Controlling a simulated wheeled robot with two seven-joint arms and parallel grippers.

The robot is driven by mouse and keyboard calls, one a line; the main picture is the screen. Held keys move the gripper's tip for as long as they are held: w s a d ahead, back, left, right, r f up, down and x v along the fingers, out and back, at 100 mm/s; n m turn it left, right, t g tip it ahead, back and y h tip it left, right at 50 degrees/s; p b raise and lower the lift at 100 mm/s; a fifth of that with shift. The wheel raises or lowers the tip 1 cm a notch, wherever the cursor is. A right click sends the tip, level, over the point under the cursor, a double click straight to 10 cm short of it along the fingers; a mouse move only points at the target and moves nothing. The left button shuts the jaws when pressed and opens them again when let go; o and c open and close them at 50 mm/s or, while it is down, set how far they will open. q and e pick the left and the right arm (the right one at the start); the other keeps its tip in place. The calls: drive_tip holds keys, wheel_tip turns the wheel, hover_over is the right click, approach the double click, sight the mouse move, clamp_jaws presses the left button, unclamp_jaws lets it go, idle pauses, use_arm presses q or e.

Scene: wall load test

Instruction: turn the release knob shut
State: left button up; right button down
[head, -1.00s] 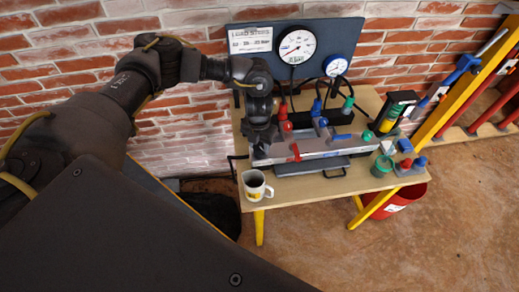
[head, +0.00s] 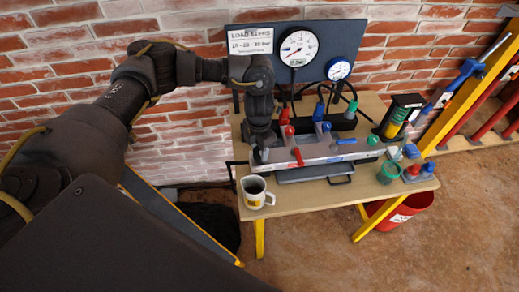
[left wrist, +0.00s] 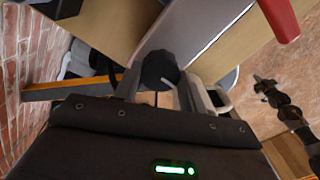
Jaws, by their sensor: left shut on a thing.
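The dark release knob (left wrist: 160,68) shows in the left wrist view with a pale mark on its face. It sits at the left end of the grey manifold block (head: 330,149) on the bench. My left gripper (head: 259,153) reaches down onto that end from above and is shut on the knob. In the head view the gripper hides most of the knob. A red lever (head: 297,156) sits just right of the gripper and also shows in the left wrist view (left wrist: 280,18). A dark arm, seemingly my right one, shows small at the right of the left wrist view; its jaws are unclear.
A mug (head: 256,191) stands in front of the gripper near the bench's (head: 300,203) left front edge. Two gauges (head: 298,47) and a sign stand on the back panel. A blue lever, hoses and a green cup (head: 388,173) are to the right. A red bucket is below.

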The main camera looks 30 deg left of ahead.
sight(259, 151)
use_arm(q)
drive_tip(key=o, duration=1)
drive_tip(key=shift+r, duration=0.5)
wheel_tip(259, 151, up, 10)
drive_tip(key=shift+f+b, duration=0.1)
drive_tip(key=shift+b, duration=0.5)
